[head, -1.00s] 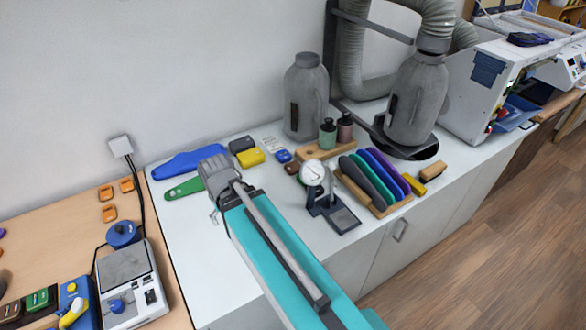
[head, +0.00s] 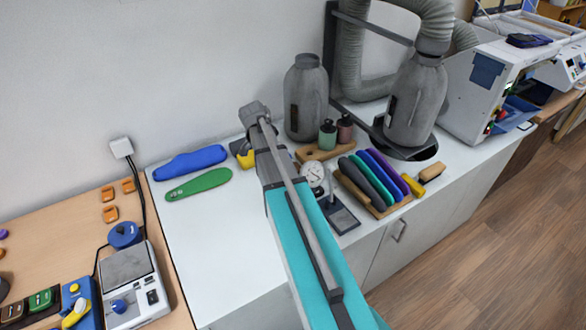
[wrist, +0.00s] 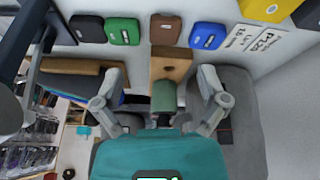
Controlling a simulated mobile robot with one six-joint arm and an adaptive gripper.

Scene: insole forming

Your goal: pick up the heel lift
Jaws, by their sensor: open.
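A row of small pads lies beyond my fingers in the wrist view: black (wrist: 86,28), green (wrist: 123,31), brown (wrist: 165,30), blue (wrist: 208,36) and yellow (wrist: 265,10). I cannot tell which of them is the heel lift. In the head view only the yellow pad (head: 246,160) shows clearly beside my arm, which hides the others. My gripper (wrist: 158,88) is open, its two fingers spread wide with nothing held. The brown pad is roughly in line with the gap between the fingers, apart from them. The fingertips are hidden in the head view.
A wooden holder (wrist: 172,64) with a green bottle (wrist: 164,96) shows between my fingers. In the head view, a dial gauge (head: 313,176), a rack of coloured insoles (head: 364,181) and grey canisters (head: 305,95) stand nearby. Blue and green insoles (head: 199,184) lie left; the front-left counter is clear.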

